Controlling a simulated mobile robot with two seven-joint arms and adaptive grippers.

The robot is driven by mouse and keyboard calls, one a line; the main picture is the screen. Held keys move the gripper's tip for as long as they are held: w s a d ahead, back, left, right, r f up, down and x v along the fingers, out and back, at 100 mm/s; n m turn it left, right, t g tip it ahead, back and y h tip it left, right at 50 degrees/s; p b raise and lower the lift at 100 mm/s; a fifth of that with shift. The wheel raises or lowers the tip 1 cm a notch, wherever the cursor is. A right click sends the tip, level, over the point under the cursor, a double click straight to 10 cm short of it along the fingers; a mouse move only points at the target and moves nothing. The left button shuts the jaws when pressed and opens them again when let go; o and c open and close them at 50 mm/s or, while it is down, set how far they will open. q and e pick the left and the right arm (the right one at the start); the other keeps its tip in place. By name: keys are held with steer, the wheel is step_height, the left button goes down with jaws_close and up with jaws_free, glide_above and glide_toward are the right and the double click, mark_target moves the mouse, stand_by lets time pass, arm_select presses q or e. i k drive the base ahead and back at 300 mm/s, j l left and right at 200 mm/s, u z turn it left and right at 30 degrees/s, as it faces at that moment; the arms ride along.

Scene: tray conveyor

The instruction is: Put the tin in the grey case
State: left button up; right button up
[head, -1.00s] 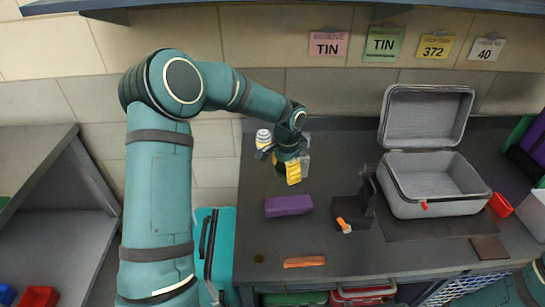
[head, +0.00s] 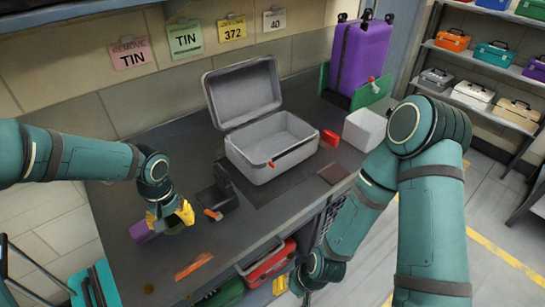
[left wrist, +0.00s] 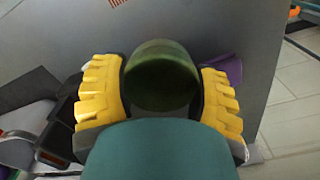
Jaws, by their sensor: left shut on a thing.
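The tin (left wrist: 162,76) is dark green and round. It sits between the yellow fingers of my left gripper (left wrist: 162,95) in the left wrist view. In the head view my left gripper (head: 170,216) is shut on the tin (head: 174,225), which is mostly hidden by the fingers. It is over the left part of the bench, beside a purple block. The grey case (head: 262,168) stands open on the bench, right of and behind my left gripper, with its lid raised and its visible inside empty. My right gripper (head: 306,294) is low at the bottom edge, its fingers unclear.
A black stand (head: 226,184) with an orange-tipped part is between my left gripper and the case. The purple block (head: 140,232) and an orange bar (head: 194,265) lie on the bench. A red item (head: 329,138) and a white box (head: 365,129) are right of the case.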

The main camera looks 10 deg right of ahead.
mark_target(259, 161)
steer(key=l+u, duration=0.1)
steer(key=l, duration=0.3)
steer(key=k+l+u, duration=0.1)
steer(key=l, duration=0.3)
steer(key=i+l+u, duration=0.1)
steer(key=l, duration=0.35)
steer(key=i+l+u, duration=0.1)
steer(key=l, duration=0.8)
steer(key=i, duration=0.55)
steer(key=u, duration=0.05)
